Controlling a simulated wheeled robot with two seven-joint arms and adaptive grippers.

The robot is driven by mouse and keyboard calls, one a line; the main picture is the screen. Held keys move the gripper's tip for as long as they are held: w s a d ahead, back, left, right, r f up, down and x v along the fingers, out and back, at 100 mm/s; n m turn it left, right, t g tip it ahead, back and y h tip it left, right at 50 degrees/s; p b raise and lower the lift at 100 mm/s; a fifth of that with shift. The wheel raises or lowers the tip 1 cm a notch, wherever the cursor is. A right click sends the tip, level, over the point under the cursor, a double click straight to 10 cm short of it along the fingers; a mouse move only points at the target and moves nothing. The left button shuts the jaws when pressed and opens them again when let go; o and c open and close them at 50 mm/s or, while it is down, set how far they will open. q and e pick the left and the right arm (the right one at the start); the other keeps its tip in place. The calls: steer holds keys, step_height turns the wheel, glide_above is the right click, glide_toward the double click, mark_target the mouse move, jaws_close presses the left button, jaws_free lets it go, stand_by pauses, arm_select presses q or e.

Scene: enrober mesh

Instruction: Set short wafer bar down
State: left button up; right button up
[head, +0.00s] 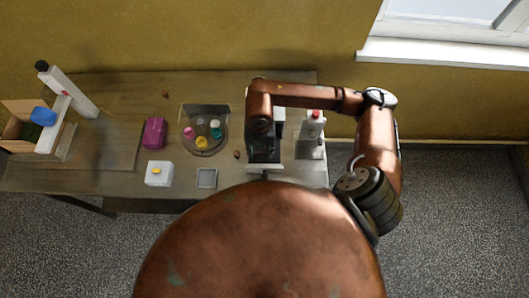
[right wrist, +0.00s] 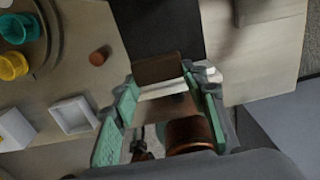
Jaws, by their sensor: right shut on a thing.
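A short brown bar (right wrist: 158,68), which I take to be the wafer bar, shows at the green-padded fingertips of my right gripper (right wrist: 160,88) in the right wrist view. The gripper is shut on it, and its far end sticks out past the fingertips. Beyond it lies a dark flat surface (right wrist: 160,25). In the head view my right gripper (head: 262,125) points down over the dark-topped machine (head: 265,157) at the table's right part; my arm hides the bar there. I cannot tell whether the bar touches the surface below. My left gripper is not in view.
A round tray (head: 205,152) with coloured cups stands left of the machine. A white unit with a red-topped bottle (head: 314,125) stands close on the right.

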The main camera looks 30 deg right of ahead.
mark_target(264, 154)
steer(key=d+f, duration=0.1)
steer(key=w+d+f, duration=0.1)
steer(key=shift+f, duration=0.35)
steer(key=shift+d+f+p, duration=0.15)
steer(key=shift+f+p, duration=0.35)
steer(key=shift+f, duration=1.25)
steer(key=shift+f, duration=0.1)
steer(key=o, duration=0.9)
steer(key=shift+w, duration=0.1)
steer(key=shift+c, duration=0.2)
step_height(264, 154, up, 12)
steer(key=shift+r+b, duration=0.15)
steer(key=shift+b, duration=0.45)
